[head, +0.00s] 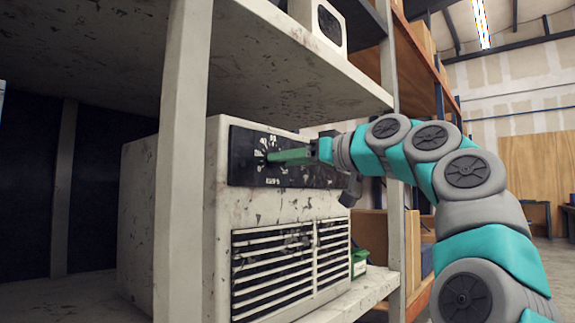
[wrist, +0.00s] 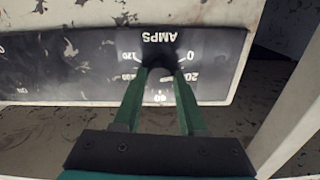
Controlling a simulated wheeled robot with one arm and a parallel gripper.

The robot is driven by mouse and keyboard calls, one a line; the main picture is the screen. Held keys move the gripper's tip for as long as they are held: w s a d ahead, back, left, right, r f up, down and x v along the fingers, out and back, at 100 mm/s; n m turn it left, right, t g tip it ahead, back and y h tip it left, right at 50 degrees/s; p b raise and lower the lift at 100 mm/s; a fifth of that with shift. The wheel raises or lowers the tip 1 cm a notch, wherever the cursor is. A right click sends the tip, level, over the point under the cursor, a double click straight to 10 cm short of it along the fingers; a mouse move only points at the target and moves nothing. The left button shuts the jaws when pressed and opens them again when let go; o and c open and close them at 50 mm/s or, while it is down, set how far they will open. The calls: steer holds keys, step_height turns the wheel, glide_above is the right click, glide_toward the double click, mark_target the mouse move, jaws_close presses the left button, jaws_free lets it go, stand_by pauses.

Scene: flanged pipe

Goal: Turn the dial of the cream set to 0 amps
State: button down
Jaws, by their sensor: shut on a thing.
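The cream set (head: 222,235) is a scuffed, boxy unit with a black control panel (head: 243,180) and a louvred grille below. Its dial (wrist: 158,57) is a dark knob marked AMPS, seen upside down in the wrist view. Printed figures ring it, with 0 on the right, 120 on the left and 60 below. My gripper (wrist: 157,72) is shut on the dial, with its green fingers on either side of it. In the head view my gripper (head: 268,157) reaches the panel from the right. The fingers hide most of the knob, and I cannot tell where its pointer stands.
The set stands on a worn shelf (head: 365,290), beneath another shelf board (head: 290,75). A pale upright post (head: 183,160) stands in front of its left part. Another post (head: 391,235) is close to my arm. A green item (head: 359,262) lies right of the set.

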steer(key=shift+w+n, duration=0.1)
steer(key=shift+n, duration=2.1)
steer(key=shift+c, duration=2.3)
jaws_free()
steer(key=shift+d, duration=0.1)
steer(key=b+v, duration=0.1)
steer(key=v, duration=0.6)
steer(key=shift+s+d, duration=0.25)
steer(key=shift+s, duration=0.1)
